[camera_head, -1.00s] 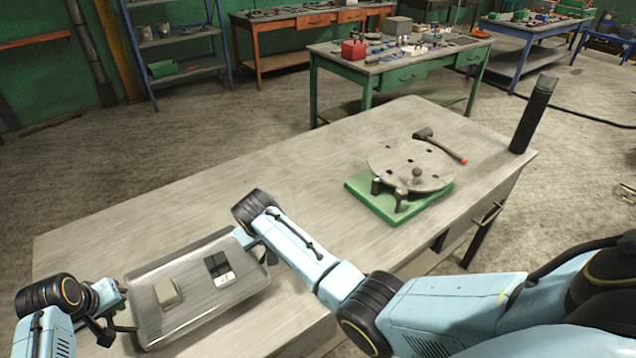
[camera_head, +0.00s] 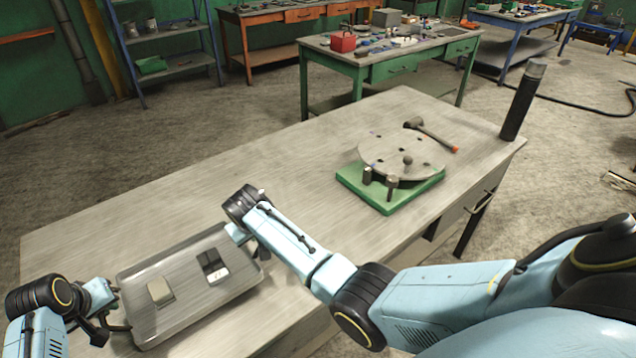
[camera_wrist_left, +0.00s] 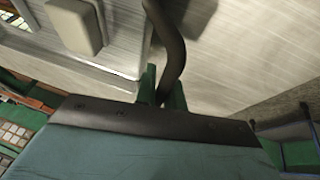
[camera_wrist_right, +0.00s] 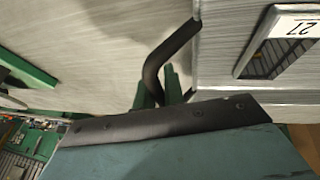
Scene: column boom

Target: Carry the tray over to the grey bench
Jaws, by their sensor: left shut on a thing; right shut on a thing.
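The grey metal tray (camera_head: 200,312) is over the near left part of the grey bench (camera_head: 290,165); I cannot tell whether it touches the top. It carries a pale block (camera_head: 160,291) and a dark item with a white label (camera_head: 213,266). My left gripper (camera_head: 108,314) is at the tray's left end. In the left wrist view its fingers (camera_wrist_left: 160,88) are shut on a dark bent handle (camera_wrist_left: 172,50). My right gripper (camera_head: 242,236) is at the right end. In the right wrist view its fingers (camera_wrist_right: 161,88) are shut on the other handle (camera_wrist_right: 160,58).
A round plate on a green base (camera_head: 385,195) stands on the bench's right half, with a hammer (camera_head: 432,134) and a dark upright cylinder (camera_head: 522,102) beyond. A green bench (camera_head: 385,65) and a blue shelf (camera_head: 165,62) stand behind. The bench's middle is clear.

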